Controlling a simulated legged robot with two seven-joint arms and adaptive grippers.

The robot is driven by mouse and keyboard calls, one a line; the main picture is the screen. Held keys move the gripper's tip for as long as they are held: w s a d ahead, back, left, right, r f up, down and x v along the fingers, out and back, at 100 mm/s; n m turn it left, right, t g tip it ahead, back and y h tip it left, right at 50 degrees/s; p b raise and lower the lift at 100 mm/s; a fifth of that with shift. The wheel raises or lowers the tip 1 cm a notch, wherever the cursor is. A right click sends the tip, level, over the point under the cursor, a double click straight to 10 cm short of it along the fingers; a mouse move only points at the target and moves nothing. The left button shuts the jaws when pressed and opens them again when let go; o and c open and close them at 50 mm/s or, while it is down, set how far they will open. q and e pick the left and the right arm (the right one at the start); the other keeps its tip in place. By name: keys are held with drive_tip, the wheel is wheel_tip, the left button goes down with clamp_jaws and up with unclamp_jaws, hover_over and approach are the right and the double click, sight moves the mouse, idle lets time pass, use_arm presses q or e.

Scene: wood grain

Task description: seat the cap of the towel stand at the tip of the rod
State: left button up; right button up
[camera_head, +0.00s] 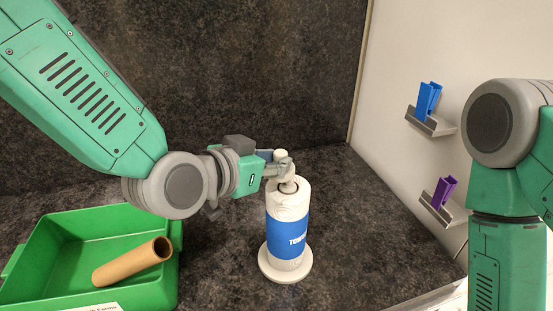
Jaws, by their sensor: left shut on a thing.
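The towel stand has a round white base (267,268) and stands upright on the dark counter. A white paper towel roll (288,212) with a blue label sits around its rod. My left gripper (283,168) is just above the top of the roll, shut on the pale cap (281,156). The cap is at the top of the rod; the gripper partly hides the contact, so I cannot tell whether it is seated. My right arm is at the right edge, and its gripper is out of view.
A green bin (60,232) at lower left holds a bare cardboard tube (132,262). On the right wall, small metal ledges hold a blue clip (428,100) and a purple clip (443,191). The counter right of the roll is clear.

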use_arm(q)
drive_tip(key=shift+d, duration=1)
use_arm(e)
drive_tip(key=shift+d, duration=0.35)
drive_tip(key=shift+a+r, duration=0.1)
drive_tip(key=shift+a, duration=0.2)
use_arm(q)
drive_tip(key=shift+d+f, duration=0.2)
drive_tip(key=shift+d, duration=0.1)
use_arm(e)
drive_tip(key=shift+d+f, duration=0.2)
drive_tip(key=shift+d, duration=0.05)
use_arm(q)
drive_tip(key=shift+a+f, duration=0.1)
drive_tip(key=shift+f, duration=0.25)
use_arm(e)
drive_tip(key=shift+f, duration=0.25)
use_arm(q)
drive_tip(key=shift+f+b, duration=0.1)
drive_tip(key=shift+b, duration=0.25)
drive_tip(key=shift+a, duration=0.1)
use_arm(e)
drive_tip(key=shift+a, duration=0.1)
